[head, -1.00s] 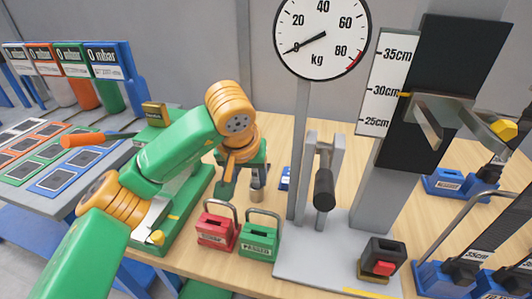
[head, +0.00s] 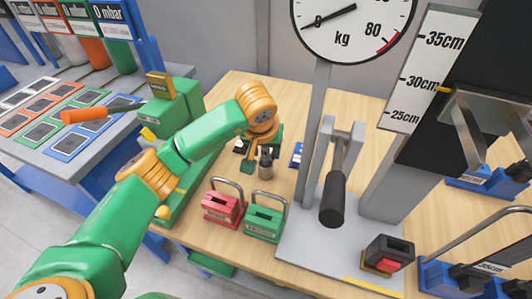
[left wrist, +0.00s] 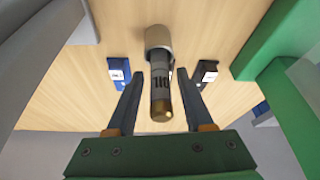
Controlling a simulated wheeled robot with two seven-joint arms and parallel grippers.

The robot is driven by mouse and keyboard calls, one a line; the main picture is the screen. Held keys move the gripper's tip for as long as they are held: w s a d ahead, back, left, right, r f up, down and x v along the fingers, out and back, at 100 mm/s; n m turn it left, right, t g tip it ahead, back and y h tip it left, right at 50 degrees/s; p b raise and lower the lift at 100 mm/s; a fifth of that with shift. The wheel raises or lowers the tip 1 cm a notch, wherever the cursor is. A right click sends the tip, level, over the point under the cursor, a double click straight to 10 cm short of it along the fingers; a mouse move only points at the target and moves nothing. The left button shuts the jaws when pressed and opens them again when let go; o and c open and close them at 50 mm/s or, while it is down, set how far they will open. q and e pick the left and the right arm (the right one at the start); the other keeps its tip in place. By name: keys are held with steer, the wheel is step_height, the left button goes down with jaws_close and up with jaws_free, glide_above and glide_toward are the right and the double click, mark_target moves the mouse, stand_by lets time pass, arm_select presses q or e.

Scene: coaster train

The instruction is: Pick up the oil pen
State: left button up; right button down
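The oil pen (left wrist: 160,95) is a dark grey cylinder with a gold end and "OIL" lettering, its far end in a beige round holder (left wrist: 158,38). In the head view the pen (head: 266,165) stands upright on the wooden table, beyond the red and green padlock-shaped blocks. My left gripper (left wrist: 161,75) is open, with one finger on each side of the pen. Gaps show between the pen and both fingers in the left wrist view. In the head view the left gripper (head: 256,160) is at the pen, partly hidden by its wrist. My right gripper is not in view.
A red block (head: 222,207) and a green block (head: 264,222) with metal handles stand in front of the pen. A grey lever press (head: 333,200) stands to the right. A green machine (head: 173,105) stands to the left. A small blue item (head: 297,154) lies behind.

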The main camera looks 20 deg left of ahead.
arm_select(q)
steer(key=shift+r, duration=0.1)
jaws_close()
